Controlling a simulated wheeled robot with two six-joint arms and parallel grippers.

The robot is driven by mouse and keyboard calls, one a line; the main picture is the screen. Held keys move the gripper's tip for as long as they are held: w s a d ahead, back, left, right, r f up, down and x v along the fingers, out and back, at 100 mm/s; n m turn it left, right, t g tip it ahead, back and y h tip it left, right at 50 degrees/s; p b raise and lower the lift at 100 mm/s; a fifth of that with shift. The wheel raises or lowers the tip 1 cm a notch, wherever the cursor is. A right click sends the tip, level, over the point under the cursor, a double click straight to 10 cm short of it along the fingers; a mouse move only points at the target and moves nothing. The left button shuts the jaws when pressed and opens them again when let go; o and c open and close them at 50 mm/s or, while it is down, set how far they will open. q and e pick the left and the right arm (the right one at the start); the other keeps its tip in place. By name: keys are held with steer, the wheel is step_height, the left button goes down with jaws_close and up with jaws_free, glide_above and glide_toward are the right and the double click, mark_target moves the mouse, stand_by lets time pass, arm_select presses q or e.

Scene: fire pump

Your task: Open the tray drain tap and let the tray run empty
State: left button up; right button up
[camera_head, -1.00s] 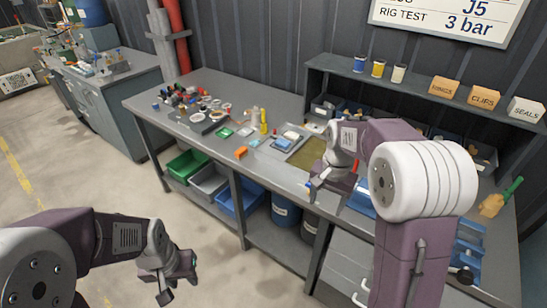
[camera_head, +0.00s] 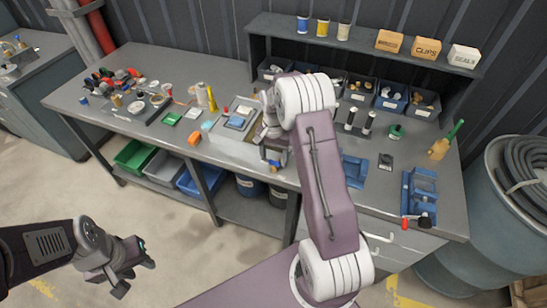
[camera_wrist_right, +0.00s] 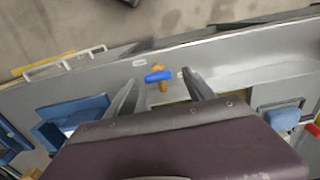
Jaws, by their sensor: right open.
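The tray (camera_head: 222,145) is set in the bench top, partly hidden behind my right arm. The drain tap, with a blue lever handle (camera_wrist_right: 157,76) and a brass body (camera_wrist_right: 163,87), shows in the right wrist view at the bench's front edge. My right gripper (camera_wrist_right: 159,79) is open, with one finger on each side of the tap, and the handle appears between the fingertips. Whether they touch it I cannot tell. In the head view my right gripper (camera_head: 271,158) is at the tray's front edge. My left gripper (camera_head: 132,279) is open and empty over the floor.
Blue holders (camera_head: 354,171) stand to the right. Green (camera_head: 134,155), grey and blue bins sit under the bench. A drum with a hose (camera_head: 520,175) stands at the right.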

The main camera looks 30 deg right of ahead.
steer(key=shift+s+f, duration=0.35)
steer(key=shift+w, duration=0.15)
steer(key=shift+w+f, duration=0.1)
steer(key=c, duration=0.3)
jaws_close()
arm_select(q)
steer(key=shift+s+r, duration=0.2)
